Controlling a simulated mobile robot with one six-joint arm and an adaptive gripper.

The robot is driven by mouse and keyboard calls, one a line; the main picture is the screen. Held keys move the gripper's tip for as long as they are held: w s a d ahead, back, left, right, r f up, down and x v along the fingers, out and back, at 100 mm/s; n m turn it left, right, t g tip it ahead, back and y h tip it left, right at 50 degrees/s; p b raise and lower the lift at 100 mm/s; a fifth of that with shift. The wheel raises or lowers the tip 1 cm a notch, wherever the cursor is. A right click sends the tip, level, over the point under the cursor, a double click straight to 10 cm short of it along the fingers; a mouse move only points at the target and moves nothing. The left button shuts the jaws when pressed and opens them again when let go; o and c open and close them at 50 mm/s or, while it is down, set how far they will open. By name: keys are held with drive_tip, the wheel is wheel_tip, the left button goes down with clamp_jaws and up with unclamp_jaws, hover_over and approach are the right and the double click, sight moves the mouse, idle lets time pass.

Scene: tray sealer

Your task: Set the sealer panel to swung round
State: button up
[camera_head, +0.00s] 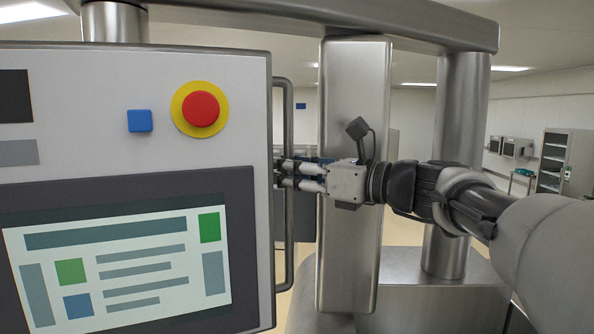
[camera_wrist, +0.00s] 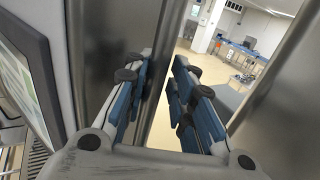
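The sealer panel (camera_head: 90,165) is a pale box with a dark-framed lit screen (camera_head: 120,260), filling the left of the head view. Its edge also shows at the left of the wrist view (camera_wrist: 42,60). A vertical metal bar handle (camera_head: 288,235) runs along the panel's right side. My gripper (camera_head: 281,174) reaches the handle from the right, with its fingertips at the bar's upper half. In the wrist view, the blue-padded fingers (camera_wrist: 160,85) stand apart, with a metal bar (camera_wrist: 168,60) showing between them. I cannot tell whether either pad touches it.
The panel carries a red button on a yellow disc (camera_head: 201,109) and a blue button (camera_head: 140,121). A broad metal upright (camera_head: 350,265) stands just behind my gripper, and a round column (camera_head: 455,130) stands further right. A beam (camera_head: 400,20) spans above. Shelves (camera_head: 562,160) stand far off.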

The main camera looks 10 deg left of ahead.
drive_tip(key=shift+o, duration=1.2)
drive_tip(key=shift+a, duration=0.1)
drive_tip(key=shift+s, duration=0.1)
drive_tip(key=v, duration=1.2)
drive_tip(key=shift+f, duration=0.1)
